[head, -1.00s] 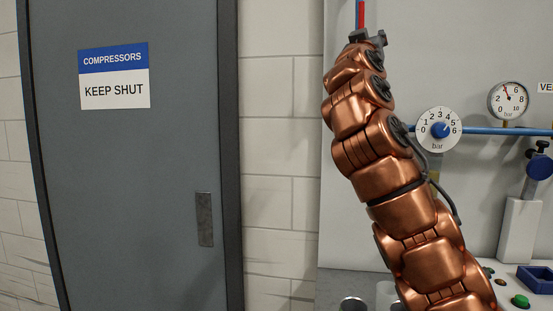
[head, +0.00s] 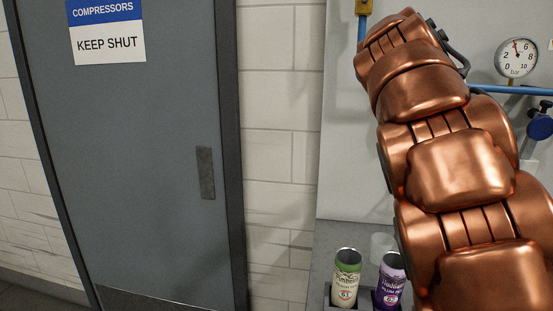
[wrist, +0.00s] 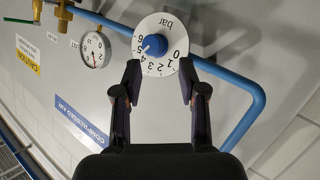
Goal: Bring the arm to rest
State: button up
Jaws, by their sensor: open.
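My copper arm (head: 450,160) rises through the right half of the head view; its gripper end is hidden there. In the wrist view my gripper (wrist: 160,75) is open, with two dark fingers apart and nothing between them. Beyond the fingertips is a white pressure dial (wrist: 170,22) with a blue knob (wrist: 155,45), marked in bar and upside down in this view. The fingers overlap the dial's lower edge in the picture; they look clear of the knob, but the exact gap cannot be told.
A pressure gauge (head: 517,58) and blue pipe (head: 510,90) are on the wall panel at right. A green-topped can (head: 346,275) and a purple can (head: 390,280) stand in a holder at the bottom. A grey door (head: 160,200) marked "KEEP SHUT" is at left.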

jog(key=s+a+f+g+y+p, duration=0.1)
jog(key=s+f+g+y, duration=0.15)
jog(key=s+f, duration=0.7)
jog(key=s+a+f+g+y+p, duration=0.1)
jog(key=s+f+g+y, duration=0.15)
jog(key=s+f, duration=0.7)
jog(key=s+a+f+n+g+y, duration=0.1)
jog(key=s+a+f+g, duration=0.1)
jog(key=s+a+f, duration=0.2)
jog(key=s+a+f+n+g+y, duration=0.1)
jog(key=s+a+f, duration=0.4)
jog(key=s+f, duration=0.6)
jog(key=s+a+f+n+g+y+p, duration=0.1)
jog(key=s+a+f+n+g+y, duration=0.1)
jog(key=s+f, duration=0.6)
jog(key=s+a+g+y, duration=0.1)
jog(key=s+a+g, duration=0.1)
jog(key=shift+a, duration=0.3)
jog(key=shift+s, duration=0.15)
